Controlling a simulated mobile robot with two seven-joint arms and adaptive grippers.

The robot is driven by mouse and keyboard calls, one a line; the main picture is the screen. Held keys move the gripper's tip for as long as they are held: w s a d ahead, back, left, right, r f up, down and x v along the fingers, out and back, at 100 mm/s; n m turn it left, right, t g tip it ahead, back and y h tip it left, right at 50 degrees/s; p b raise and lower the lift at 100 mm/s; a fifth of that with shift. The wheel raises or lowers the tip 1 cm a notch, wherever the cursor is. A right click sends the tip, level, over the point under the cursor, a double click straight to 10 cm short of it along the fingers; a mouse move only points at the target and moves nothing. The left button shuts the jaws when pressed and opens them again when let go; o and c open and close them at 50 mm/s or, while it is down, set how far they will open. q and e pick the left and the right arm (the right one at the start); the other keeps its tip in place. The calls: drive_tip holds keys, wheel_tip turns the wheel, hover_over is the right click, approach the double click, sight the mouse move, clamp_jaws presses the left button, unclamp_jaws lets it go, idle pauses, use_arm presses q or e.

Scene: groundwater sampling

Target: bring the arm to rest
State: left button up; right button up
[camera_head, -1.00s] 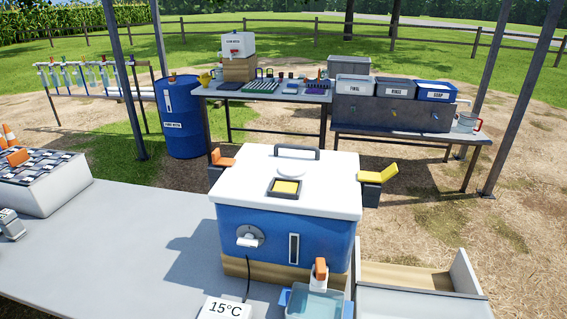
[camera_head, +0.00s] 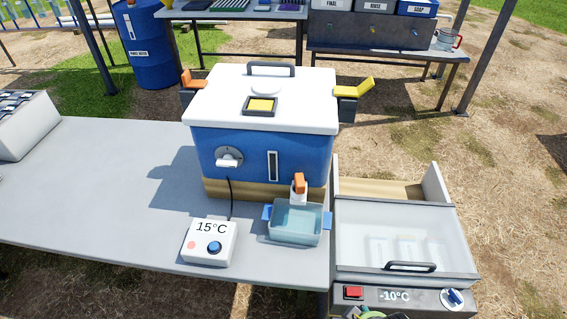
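A small grey and green piece (camera_head: 372,314) shows at the bottom edge, below the freezer's control panel. It is cut off by the frame, and I cannot tell what it is. No object is seen in a gripper's hold.
A blue cooler box with a white lid (camera_head: 265,100) stands on the grey table (camera_head: 110,190). A 15°C control box (camera_head: 209,242) and a blue-handled clear tub (camera_head: 296,224) sit before it. A glass-lidded -10°C freezer (camera_head: 405,240) stands right. The table's left part is mostly clear.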

drive_tip(key=s+d+f+g, duration=0.1)
drive_tip(key=s+f, duration=0.4)
drive_tip(key=f, duration=0.7)
drive_tip(key=s+f, duration=0.5)
drive_tip(key=f, duration=0.7)
drive_tip(key=s+d+f, duration=0.1)
drive_tip(key=s+f, duration=0.1)
drive_tip(key=s, duration=0.2)
drive_tip(key=s+d+f+g, duration=0.1)
drive_tip(key=s+f, duration=0.1)
drive_tip(key=s, duration=0.3)
drive_tip(key=shift+f, duration=0.25)
